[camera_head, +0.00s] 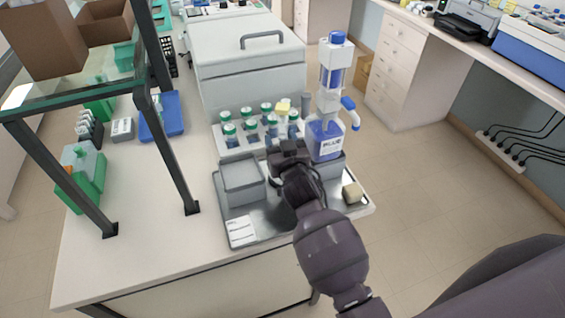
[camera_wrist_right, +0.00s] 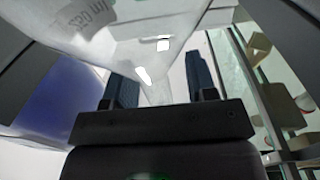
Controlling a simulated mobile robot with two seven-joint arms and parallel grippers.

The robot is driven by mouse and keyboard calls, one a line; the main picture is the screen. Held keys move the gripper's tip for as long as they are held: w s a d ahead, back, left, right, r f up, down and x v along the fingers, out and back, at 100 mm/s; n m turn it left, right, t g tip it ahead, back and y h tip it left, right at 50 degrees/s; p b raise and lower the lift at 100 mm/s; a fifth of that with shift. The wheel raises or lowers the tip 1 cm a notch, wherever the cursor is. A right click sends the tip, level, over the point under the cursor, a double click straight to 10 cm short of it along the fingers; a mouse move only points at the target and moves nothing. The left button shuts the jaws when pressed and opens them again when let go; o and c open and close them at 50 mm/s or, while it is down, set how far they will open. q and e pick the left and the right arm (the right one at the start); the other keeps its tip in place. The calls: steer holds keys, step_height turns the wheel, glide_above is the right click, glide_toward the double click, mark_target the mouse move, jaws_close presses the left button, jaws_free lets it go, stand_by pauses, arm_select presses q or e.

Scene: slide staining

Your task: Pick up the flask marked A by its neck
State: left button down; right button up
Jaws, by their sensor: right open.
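A clear glass flask (camera_wrist_right: 110,35) with upside-down volume print shows close up in the right wrist view, narrowing toward my fingers. No letter A can be read on it, so I cannot tell whether it is flask A. My right gripper (camera_head: 287,150) is over the back of the metal tray, beside the blue bottle, and hides what is behind it in the head view. In the right wrist view my right gripper (camera_wrist_right: 160,88) is open, with the narrow part of the flask appearing between its fingers. Contact cannot be judged. My left gripper is not in view.
A dispenser bottle of blue liquid (camera_head: 327,140) stands close right of the gripper. Several green-capped vials (camera_head: 252,130) stand behind it. The metal tray (camera_head: 275,222) holds a grey box (camera_head: 242,178) and a sponge (camera_head: 352,193). A shelf frame (camera_head: 170,150) rises at left.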

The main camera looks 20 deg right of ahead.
steer(key=shift+w, duration=0.1)
steer(key=c, duration=0.8)
